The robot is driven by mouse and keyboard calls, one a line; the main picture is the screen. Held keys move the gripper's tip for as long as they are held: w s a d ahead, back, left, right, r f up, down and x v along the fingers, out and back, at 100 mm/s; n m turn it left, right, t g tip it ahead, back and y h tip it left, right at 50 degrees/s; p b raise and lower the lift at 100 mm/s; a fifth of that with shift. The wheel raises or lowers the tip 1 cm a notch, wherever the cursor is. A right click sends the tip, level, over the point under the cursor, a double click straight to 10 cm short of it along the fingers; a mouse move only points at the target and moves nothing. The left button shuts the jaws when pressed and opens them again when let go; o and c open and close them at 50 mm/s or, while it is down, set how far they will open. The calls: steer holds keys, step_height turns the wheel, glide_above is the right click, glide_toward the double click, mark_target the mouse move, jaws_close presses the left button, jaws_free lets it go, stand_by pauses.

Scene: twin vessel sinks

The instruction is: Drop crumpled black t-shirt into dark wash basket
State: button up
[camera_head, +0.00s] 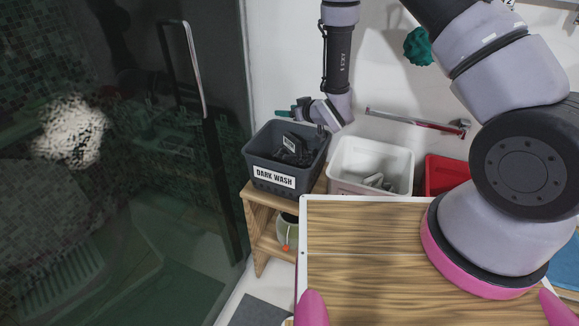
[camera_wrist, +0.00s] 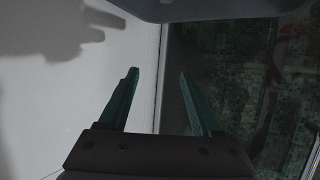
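The dark wash basket (camera_head: 268,178) is a dark grey bin with a white "DARK WASH" label, on a wooden shelf against the wall. Black crumpled cloth (camera_head: 291,152) shows inside it; I cannot tell whether it is one piece or several. My gripper (camera_head: 284,114) is above the back of the basket, its teal fingers pointing left. In the wrist view my gripper (camera_wrist: 156,78) has its two fingers apart, with nothing between them. A dark grey rounded edge crosses the top of the wrist view, possibly the basket.
A white bin (camera_head: 372,168) with light cloth stands right of the basket, then a red bin (camera_head: 445,174). A metal rail (camera_head: 415,122) is on the wall behind. A dark glass panel (camera_head: 190,160) stands at left. A teal pouf (camera_head: 418,46) hangs on the wall.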

steer(key=v, duration=1.1)
steer(key=shift+w+r, duration=0.15)
steer(key=w+d+r+m+h, duration=0.1)
steer(key=d+r+m+h, duration=0.2)
steer(key=d+r, duration=0.6)
steer(key=w+d+r+m+h, duration=0.2)
steer(key=d+r+m+h, duration=0.3)
steer(key=r, duration=0.7)
steer(key=s+d+r+m+g, duration=0.1)
steer(key=s+r, duration=0.3)
steer(key=s, duration=0.4)
steer(key=s+d+r+m+g+y, duration=0.1)
steer(key=s+d+r, duration=0.3)
steer(key=s, duration=0.4)
steer(key=s+d+r+m+g, duration=0.1)
steer(key=s+d+r, duration=0.2)
steer(key=s+r, duration=0.2)
steer(key=s, duration=0.3)
steer(key=shift+d+r+m+g+y, duration=0.25)
steer(key=shift+m+g+y, duration=0.05)
steer(key=shift+m, duration=0.1)
